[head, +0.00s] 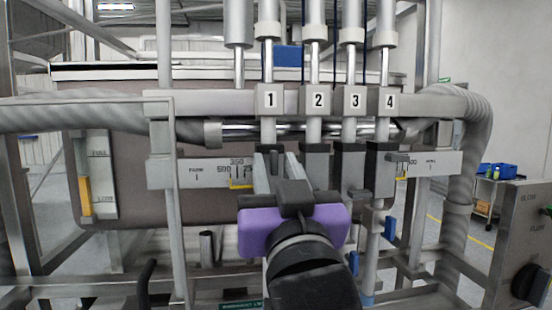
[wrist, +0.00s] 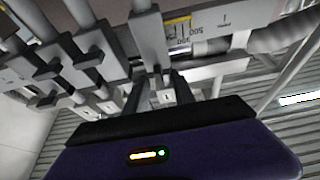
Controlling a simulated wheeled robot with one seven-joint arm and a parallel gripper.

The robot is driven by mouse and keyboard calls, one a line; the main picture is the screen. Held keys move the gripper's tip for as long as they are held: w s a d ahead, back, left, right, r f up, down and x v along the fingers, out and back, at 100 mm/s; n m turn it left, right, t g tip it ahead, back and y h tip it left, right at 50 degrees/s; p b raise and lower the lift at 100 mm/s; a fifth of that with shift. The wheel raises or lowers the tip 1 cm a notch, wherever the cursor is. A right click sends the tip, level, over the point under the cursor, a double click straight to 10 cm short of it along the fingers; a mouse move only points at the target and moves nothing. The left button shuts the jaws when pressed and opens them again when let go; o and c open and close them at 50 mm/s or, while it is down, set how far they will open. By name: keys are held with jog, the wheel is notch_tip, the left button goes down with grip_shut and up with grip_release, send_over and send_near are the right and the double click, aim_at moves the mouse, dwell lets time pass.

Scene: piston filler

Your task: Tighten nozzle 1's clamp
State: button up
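Nozzle 1 stands under the plate marked 1 (head: 270,99), leftmost of the numbered row. Its clamp block (head: 268,148) is dark on top, and its lower part is hidden behind my gripper. My gripper (head: 274,170), with a purple body, reaches up in front of this block. In the wrist view my gripper (wrist: 157,88) has its two grey fingers apart, with the "1" plate (wrist: 167,97) showing between them. A grey block (wrist: 148,38), seemingly nozzle 1's, lies just past the fingertips. I cannot make out nozzle 1's clamp handle, or whether the fingers touch anything.
Close on the right stand nozzle 2's block (head: 315,163), nozzle 3's block (head: 350,165) and nozzle 4's block (head: 384,165). Clamp handles (wrist: 88,58) stick out in the wrist view. A graduated rail (head: 205,172) runs behind. A control box (head: 525,240) stands at right.

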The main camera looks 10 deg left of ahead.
jog(key=shift+w+r, duration=0.1)
jog(key=shift+w, duration=0.15)
grip_shut()
